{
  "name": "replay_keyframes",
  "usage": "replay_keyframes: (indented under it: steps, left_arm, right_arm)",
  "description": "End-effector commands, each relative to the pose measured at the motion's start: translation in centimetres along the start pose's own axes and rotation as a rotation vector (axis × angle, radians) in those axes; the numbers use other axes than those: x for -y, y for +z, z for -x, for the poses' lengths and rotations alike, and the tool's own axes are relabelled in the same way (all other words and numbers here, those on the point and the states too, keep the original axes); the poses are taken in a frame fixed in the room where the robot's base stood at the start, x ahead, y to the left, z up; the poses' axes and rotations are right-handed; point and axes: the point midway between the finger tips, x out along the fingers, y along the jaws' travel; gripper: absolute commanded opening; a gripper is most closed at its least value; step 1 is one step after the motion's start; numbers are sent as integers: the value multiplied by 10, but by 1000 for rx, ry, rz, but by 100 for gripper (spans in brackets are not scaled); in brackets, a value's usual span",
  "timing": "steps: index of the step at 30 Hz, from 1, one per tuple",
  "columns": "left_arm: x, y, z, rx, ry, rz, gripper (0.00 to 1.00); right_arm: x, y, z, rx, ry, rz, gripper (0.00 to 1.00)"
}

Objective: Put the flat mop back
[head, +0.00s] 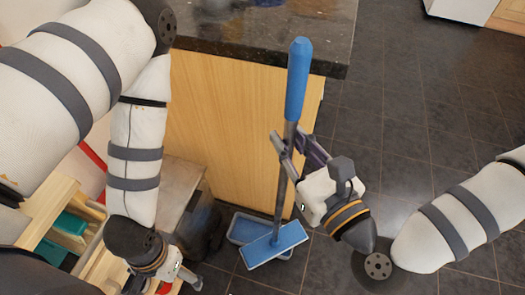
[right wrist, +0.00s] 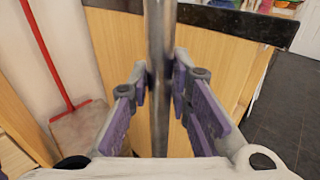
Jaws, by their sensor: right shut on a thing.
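The flat mop has a blue grip (head: 297,80), a grey pole (head: 284,185) and a flat blue head (head: 275,246). It stands nearly upright, its grip in front of the counter edge. My right gripper (head: 288,143) is shut on the pole just below the blue grip. In the right wrist view the pole (right wrist: 159,50) runs between the purple-padded fingers (right wrist: 160,90). A blue tray (head: 240,230) lies on the floor, partly hidden behind the mop head; I cannot tell whether they touch. My left gripper (head: 185,277) is low at the left, its fingers unclear.
A wooden counter (head: 220,120) with a dark granite top (head: 260,30) stands behind the mop. A dark bin (head: 203,230) is left of the tray. A wooden crate (head: 45,210) with green items is at lower left. A red-handled tool (right wrist: 45,55) leans by the wall. Tiled floor at right is free.

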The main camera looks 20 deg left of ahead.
Motion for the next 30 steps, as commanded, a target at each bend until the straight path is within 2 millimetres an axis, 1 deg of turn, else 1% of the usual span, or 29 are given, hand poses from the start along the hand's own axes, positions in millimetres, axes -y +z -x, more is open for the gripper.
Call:
replay_keyframes:
  steps: [1, 6, 9, 13, 16, 23, 25, 30]
  left_arm:
    - [0, 4, -5, 18, -1, 0, 91]
    - [1, 15, -18, 66, -3, 1, 91]
    - [1, 24, -28, 99, -4, 1, 91]
    - [2, 32, -38, 132, -5, 1, 91]
    - [2, 35, -42, 145, -6, 1, 91]
    - [2, 39, -47, 160, -7, 0, 91]
    - [2, 42, -52, 173, -7, 0, 91]
    - [3, 49, -61, 200, -9, 0, 91]
  right_arm:
    - [-1, -5, -10, 2, 2, -3, 0]
    - [-3, -21, -44, -2, 1, -8, 0]
    - [-4, -39, -58, -7, 1, -10, 0]
    - [-5, -55, -74, -5, 1, -8, 0]
    - [-6, -62, -83, -2, 2, -6, 0]
    - [-6, -70, -93, 2, 1, -3, 0]
    - [-7, -78, -98, 0, 1, -4, 0]
    - [-6, -102, -98, 0, 1, -3, 0]
